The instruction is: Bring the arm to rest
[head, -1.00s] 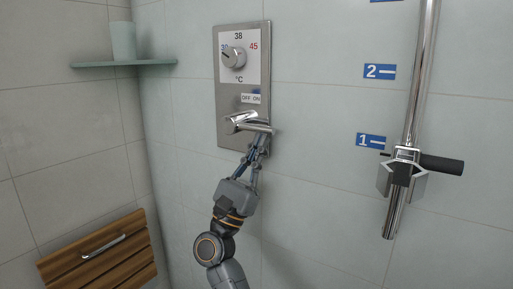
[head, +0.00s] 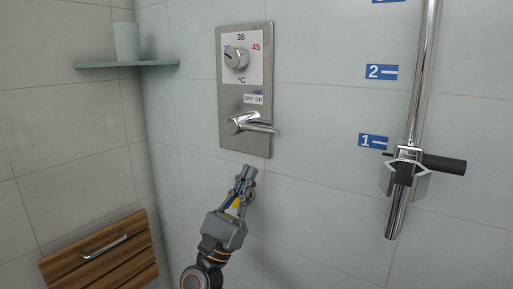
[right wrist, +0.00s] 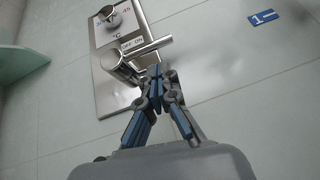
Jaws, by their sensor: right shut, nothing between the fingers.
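My right gripper (head: 246,174) is shut and empty in the head view. It stands below the steel shower panel (head: 228,112), clear of the chrome lever (head: 248,124). In the right wrist view its fingertips (right wrist: 156,72) meet, with the lever (right wrist: 138,58) beyond them. The lever points right, under the OFF/ON label (head: 253,99). Above it is a round temperature knob (head: 235,58) on a white dial plate marked 38 and 45. My left gripper is not in view.
A chrome rail (head: 422,75) with a black-handled holder (head: 443,163) stands at the right. A glass shelf (head: 100,65) with a pale cup (head: 126,42) is at upper left. A wooden slatted seat (head: 98,262) is at lower left.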

